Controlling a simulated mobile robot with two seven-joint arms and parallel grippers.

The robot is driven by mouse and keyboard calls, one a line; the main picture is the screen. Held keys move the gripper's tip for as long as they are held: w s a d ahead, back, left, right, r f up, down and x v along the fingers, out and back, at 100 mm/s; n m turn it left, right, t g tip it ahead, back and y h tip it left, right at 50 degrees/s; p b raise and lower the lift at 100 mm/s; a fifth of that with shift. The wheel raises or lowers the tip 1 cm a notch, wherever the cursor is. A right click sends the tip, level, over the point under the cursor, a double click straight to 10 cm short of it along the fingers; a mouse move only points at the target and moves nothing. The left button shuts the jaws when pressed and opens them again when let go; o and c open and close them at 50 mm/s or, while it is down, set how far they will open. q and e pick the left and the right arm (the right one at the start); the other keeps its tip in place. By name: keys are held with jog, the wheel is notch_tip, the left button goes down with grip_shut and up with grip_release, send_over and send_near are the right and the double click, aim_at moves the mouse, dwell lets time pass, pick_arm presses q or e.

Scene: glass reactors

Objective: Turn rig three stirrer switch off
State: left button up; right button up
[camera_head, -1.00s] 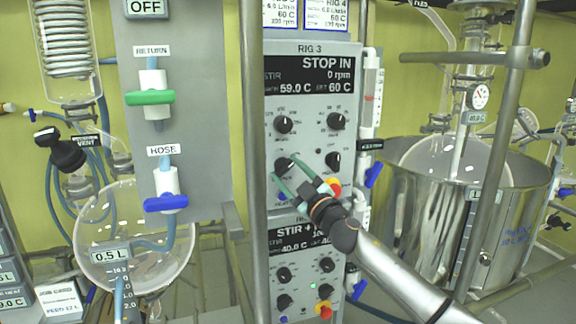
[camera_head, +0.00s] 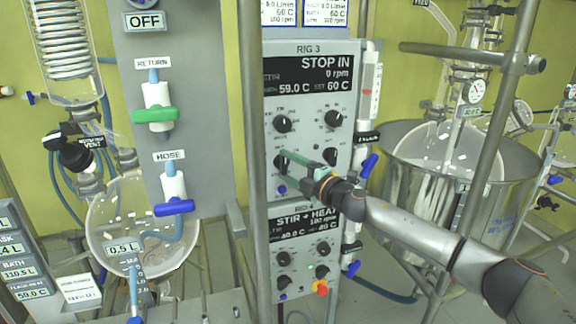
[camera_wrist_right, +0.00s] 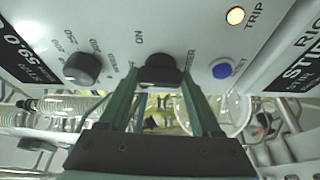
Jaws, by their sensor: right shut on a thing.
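The rig three panel (camera_head: 310,85) is upright in the middle of the head view. Its display (camera_head: 308,74) reads "STOP IN", 0 rpm, 59.0 C and SET 60 C. My right gripper (camera_head: 285,158) reaches in from the right to the panel's lower left knob. In the right wrist view its green fingers (camera_wrist_right: 162,85) are shut on the black stirrer switch (camera_wrist_right: 160,70), one on each side. "ON" is printed above that switch, and its label is partly hidden by a finger. I cannot tell which way its pointer faces. My left gripper is not in view.
A vertical metal post (camera_head: 252,170) stands just left of the panel. The rig four panel (camera_head: 303,255) is directly below. A black knob (camera_wrist_right: 82,68) and a blue button (camera_wrist_right: 221,71) flank the switch. A steel bath (camera_head: 402,200) stands at right, behind my arm.

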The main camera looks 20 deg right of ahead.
jog(key=shift+n, duration=0.5)
jog(key=o, duration=1.4)
jog(key=shift+s, duration=0.1)
jog(key=b+v, duration=0.1)
jog(key=v, duration=1.1)
jog(key=shift+s+d+r, duration=0.15)
jog(key=shift+d+r, duration=0.05)
jog(key=shift+r, duration=0.05)
